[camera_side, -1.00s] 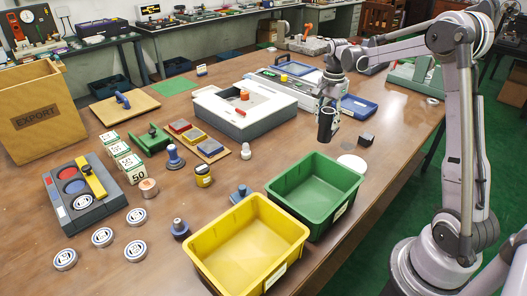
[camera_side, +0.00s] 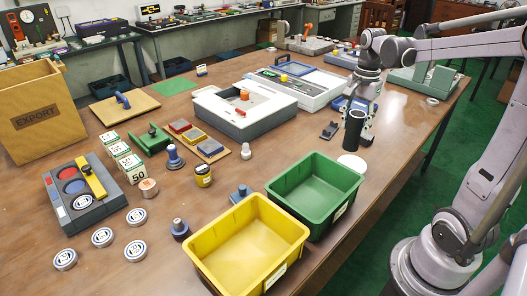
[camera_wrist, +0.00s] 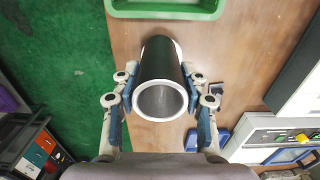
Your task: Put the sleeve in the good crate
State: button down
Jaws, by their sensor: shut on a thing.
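The sleeve (camera_side: 354,132) is a dark, roughly upright tube in the side view. My gripper (camera_side: 358,115) is shut on it, close over the table; I cannot tell if its lower end touches the wood. In the wrist view the sleeve (camera_wrist: 161,62) shows a pale ring at its near end, between the blue pads of my gripper (camera_wrist: 160,92). The green crate (camera_side: 316,233) stands nearer the side camera, empty, and its rim shows at the top of the wrist view (camera_wrist: 165,13). The yellow crate (camera_side: 236,283) beside it is also empty. Their labels are too small to read.
A white disc (camera_side: 352,162) lies between the sleeve and the green crate. A small dark part (camera_side: 330,130) lies left of the sleeve. A grey and white box (camera_side: 243,122) stands further left. The table's right edge runs close by.

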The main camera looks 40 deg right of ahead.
jog(key=s+a, duration=0.6)
jog(key=shift+w+a+f, duration=1.1)
jog(key=shift+a+f, duration=0.5)
jog(key=shift+f, duration=0.45)
jog(key=shift+w+a+f, duration=1.1)
jog(key=shift+a+f, duration=0.45)
jog(key=shift+f, duration=0.45)
jog(key=shift+w+a+f, duration=1.1)
jog(key=shift+a+f, duration=0.5)
jog(key=shift+f, duration=0.45)
jog(key=shift+f, duration=0.15)
jog(key=c, duration=0.7)
grip_release()
